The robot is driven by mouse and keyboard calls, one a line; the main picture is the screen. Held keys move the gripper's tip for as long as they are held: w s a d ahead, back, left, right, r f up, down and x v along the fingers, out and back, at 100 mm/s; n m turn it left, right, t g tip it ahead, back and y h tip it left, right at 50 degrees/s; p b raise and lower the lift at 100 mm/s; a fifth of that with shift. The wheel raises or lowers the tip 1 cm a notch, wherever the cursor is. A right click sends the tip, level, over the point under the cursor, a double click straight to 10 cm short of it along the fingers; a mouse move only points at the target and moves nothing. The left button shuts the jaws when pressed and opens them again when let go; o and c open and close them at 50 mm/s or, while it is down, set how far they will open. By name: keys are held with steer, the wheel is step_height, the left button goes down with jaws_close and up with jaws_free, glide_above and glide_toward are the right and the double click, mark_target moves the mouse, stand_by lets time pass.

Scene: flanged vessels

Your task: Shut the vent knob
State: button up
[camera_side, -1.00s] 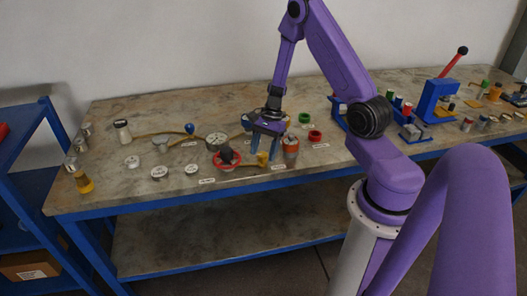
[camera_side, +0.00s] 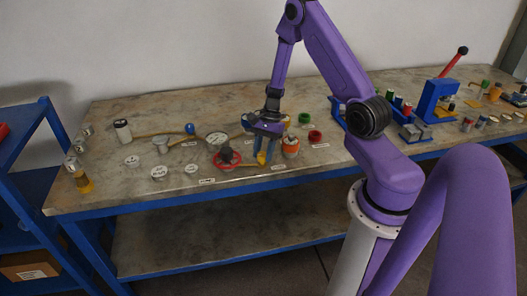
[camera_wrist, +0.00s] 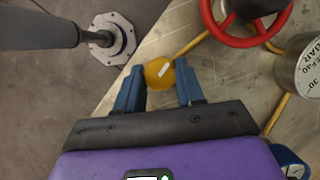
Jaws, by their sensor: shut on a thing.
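The vent knob is a yellow knob (camera_wrist: 159,73) with a pale bar mark on its top. In the wrist view it sits between the two blue fingers of my gripper (camera_wrist: 160,88). In the side view the yellow knob (camera_side: 262,157) shows low between the fingertips of my gripper (camera_side: 265,152), near the front edge of the bench. My gripper points down and is shut on the knob.
A red handwheel (camera_side: 227,160) stands just left of the knob, with a yellow pipe (camera_wrist: 279,112) close by. An orange-banded canister (camera_side: 290,147) stands just right. A dial gauge (camera_side: 217,140) and small lids are further left. The bench's front edge is near.

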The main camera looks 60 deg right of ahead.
steer(key=n+g, duration=0.1)
steer(key=n, duration=0.3)
steer(key=shift+w+a+n+g+h, duration=0.1)
steer(key=shift+w+n+g+h, duration=0.1)
steer(key=shift+n+g+h, duration=0.15)
steer(key=n, duration=0.2)
steer(key=n+g+h, duration=0.1)
steer(key=n, duration=0.1)
steer(key=shift+n+g, duration=0.25)
steer(key=n, duration=0.2)
steer(key=n+h, duration=0.1)
steer(key=shift+w+a+n+g, duration=0.1)
steer(key=shift+a+n+g, duration=0.05)
steer(key=shift+n+g, duration=0.2)
steer(key=shift+a+n+h, duration=0.1)
steer(key=shift+n+h, duration=0.85)
steer(key=shift+n, duration=1.2)
steer(key=o, duration=1)
